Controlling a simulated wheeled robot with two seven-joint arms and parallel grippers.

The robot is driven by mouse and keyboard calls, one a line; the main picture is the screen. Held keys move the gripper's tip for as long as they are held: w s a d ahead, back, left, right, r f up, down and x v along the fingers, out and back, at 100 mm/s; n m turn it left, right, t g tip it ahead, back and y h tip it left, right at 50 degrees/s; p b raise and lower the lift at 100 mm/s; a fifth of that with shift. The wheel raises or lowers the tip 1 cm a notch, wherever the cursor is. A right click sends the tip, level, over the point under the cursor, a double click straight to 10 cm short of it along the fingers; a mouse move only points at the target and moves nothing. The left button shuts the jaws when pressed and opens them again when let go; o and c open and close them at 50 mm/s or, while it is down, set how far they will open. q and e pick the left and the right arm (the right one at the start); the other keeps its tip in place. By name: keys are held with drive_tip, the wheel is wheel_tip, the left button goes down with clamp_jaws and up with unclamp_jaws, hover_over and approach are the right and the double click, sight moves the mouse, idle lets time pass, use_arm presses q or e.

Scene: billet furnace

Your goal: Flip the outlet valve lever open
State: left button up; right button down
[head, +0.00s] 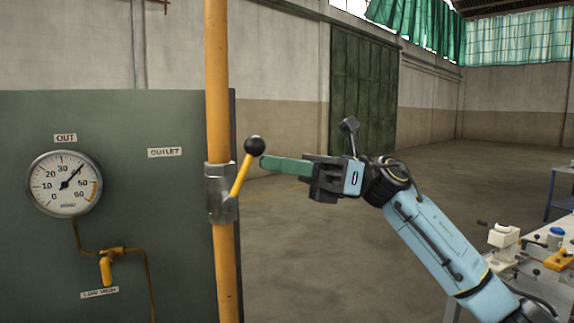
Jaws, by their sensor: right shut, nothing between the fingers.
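The outlet valve (219,192) is a grey metal body on an upright yellow pipe (217,80). Its yellow lever (241,174) slants up and to the right and ends in a black ball knob (254,145). My right gripper (264,163) is shut and empty, with its green fingers pointing left. The fingertips are just below and right of the knob, beside the upper lever; I cannot tell whether they touch it. My left gripper is not in view.
A dark green panel (120,130) stands behind the pipe, with an OUT gauge (64,184), an OUTLET label (165,152) and a small yellow valve (106,268). A workbench (545,285) with several items is at the lower right. The floor between is clear.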

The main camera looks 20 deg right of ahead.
sight(260, 146)
drive_tip(key=shift+s+a+r+h+p, duration=0.2)
drive_tip(key=shift+a+r+h+p, duration=0.45)
drive_tip(key=shift+a+r+h, duration=0.7)
drive_tip(key=shift+a, duration=0.15)
drive_tip(key=shift+d+f+b, duration=0.35)
drive_tip(key=shift+b, duration=0.1)
drive_tip(key=d+b, duration=0.3)
drive_tip(key=d, duration=0.9)
drive_tip(key=shift+d+r, duration=0.25)
drive_tip(key=shift+d, duration=0.05)
drive_tip(key=shift+w, duration=0.15)
